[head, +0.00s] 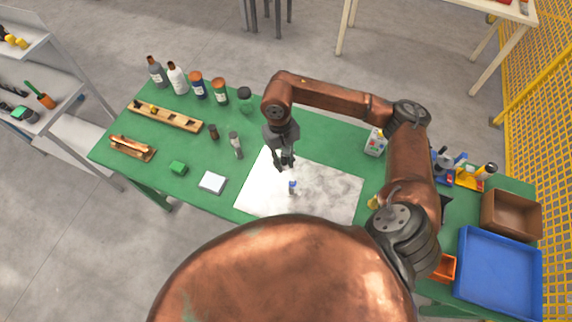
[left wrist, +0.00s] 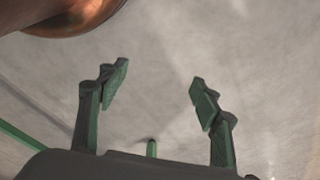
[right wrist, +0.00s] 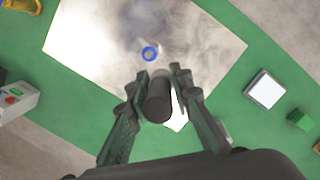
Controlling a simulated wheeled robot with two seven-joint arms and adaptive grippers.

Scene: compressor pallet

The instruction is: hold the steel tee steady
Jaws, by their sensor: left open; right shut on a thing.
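My right gripper (head: 285,162) is above the pale sheet on the green table. In the right wrist view the right gripper (right wrist: 158,88) is shut on a dark grey cylindrical piece (right wrist: 158,102), seen end-on. It appears to be the steel tee, but its full shape is hidden by the fingers and the angle. A small blue-topped item (head: 292,186) stands on the sheet just below the gripper; its blue ring (right wrist: 150,54) shows past the held piece. My left gripper (left wrist: 158,88) is open and empty over the grey floor, out of the head view.
The pale sheet (head: 335,190) lies mid-table. Several bottles (head: 178,78), a wooden rack (head: 165,117), a white square block (head: 212,182) and a green block (head: 178,168) are to the left. A blue tray (head: 498,275) and brown box (head: 512,215) are at the right end.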

